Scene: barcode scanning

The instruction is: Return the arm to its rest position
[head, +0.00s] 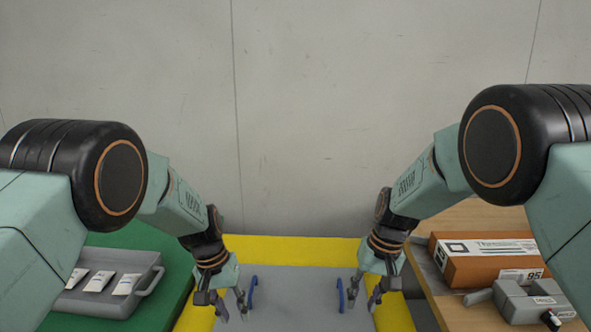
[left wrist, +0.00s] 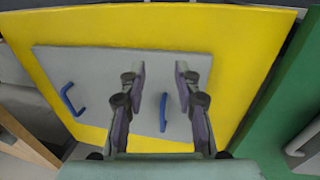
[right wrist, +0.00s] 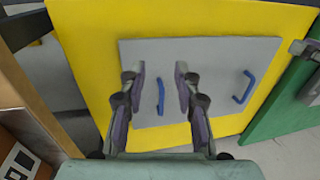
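My left gripper (head: 232,303) hangs with fingers downward over the left side of the grey panel (head: 295,300). In the left wrist view (left wrist: 160,72) its two fingers are apart with nothing between them. My right gripper (head: 363,300) hangs in mirror pose over the right side of the panel. In the right wrist view (right wrist: 160,72) its fingers are also apart and empty. Both arms are bent symmetrically in the head view. A blue handle (head: 249,294) stands beside the left gripper and another blue handle (head: 340,295) beside the right one; neither looks gripped.
A yellow border (head: 290,249) surrounds the panel. At right, a wooden table (head: 480,218) holds an orange and white box (head: 475,267) and a grey device (head: 530,305). A wall stands behind.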

